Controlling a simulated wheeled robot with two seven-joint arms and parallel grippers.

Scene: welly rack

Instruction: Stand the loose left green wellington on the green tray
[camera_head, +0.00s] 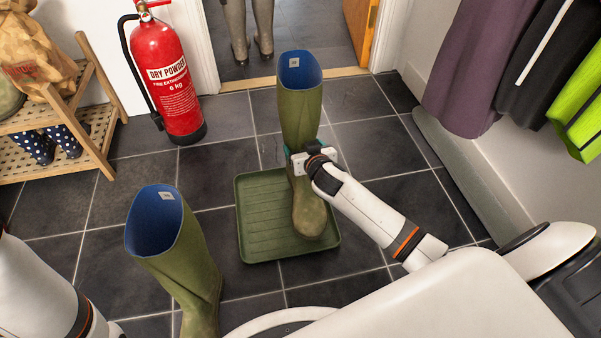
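One green wellington (301,108) with a blue lining stands upright over the right part of the ribbed green tray (254,249), its toe pointing toward me. I cannot tell whether its sole touches the tray. My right gripper (305,152) is at its lower shaft, with teal fingertips on either side, and looks closed on it. A second green wellington (187,262) with a blue lining stands on the floor left of the tray, its foot cut off by the bottom edge. I cannot tell which is the left boot. My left arm shows at lower left; its gripper is out of view.
A red fire extinguisher (167,78) stands by the wall behind the tray. A wooden rack (98,148) with spotted boots is at far left. Grey-green boots (262,28) stand beyond the doorway. Coats (487,60) hang at right. The tray's left half is bare.

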